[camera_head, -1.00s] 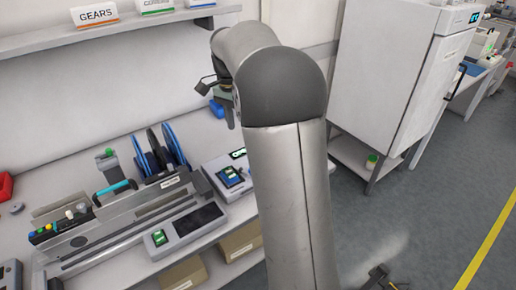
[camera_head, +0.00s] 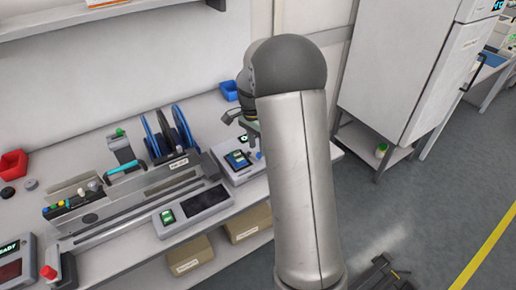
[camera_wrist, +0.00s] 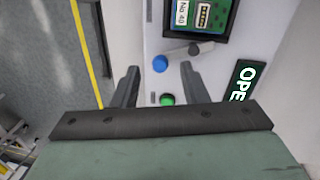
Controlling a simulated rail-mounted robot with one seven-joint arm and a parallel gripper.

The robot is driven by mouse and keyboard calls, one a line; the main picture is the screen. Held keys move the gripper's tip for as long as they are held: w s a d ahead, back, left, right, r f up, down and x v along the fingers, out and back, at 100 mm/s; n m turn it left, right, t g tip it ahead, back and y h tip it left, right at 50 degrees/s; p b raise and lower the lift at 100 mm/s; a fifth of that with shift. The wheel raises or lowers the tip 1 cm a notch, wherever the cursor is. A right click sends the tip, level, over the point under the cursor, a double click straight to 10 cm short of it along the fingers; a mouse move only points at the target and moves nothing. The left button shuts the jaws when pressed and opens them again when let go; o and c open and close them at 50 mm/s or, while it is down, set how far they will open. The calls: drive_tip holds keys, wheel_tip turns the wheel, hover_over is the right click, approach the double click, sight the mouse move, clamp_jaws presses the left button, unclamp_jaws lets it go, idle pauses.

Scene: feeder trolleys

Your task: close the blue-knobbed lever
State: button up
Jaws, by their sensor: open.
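The blue-knobbed lever (camera_wrist: 160,63) is in the wrist view, a round blue knob on a short grey arm that runs right to a pivot. It sits on a pale device (camera_head: 232,172) beside a screen-like recess with a green circuit card (camera_wrist: 200,14). A dark sign on the device reads "OPE", the rest cut off (camera_wrist: 246,82). My gripper (camera_wrist: 160,70) is open and empty, its two dark fingers apart. The knob appears between the fingertips in the picture; I cannot tell the height gap. In the head view the blue knob (camera_head: 258,155) shows small below my gripper.
A green button (camera_wrist: 167,99) is on the device, between my fingers in the wrist view. Blue reels (camera_head: 170,135) and a long grey feeder rail stand to the left. A blue bin (camera_head: 229,90) is behind. A white cabinet (camera_head: 410,75) stands right.

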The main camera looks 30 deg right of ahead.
drive_tip(key=shift+s+f, duration=0.15)
drive_tip(key=shift+f, duration=0.95)
clamp_jaws()
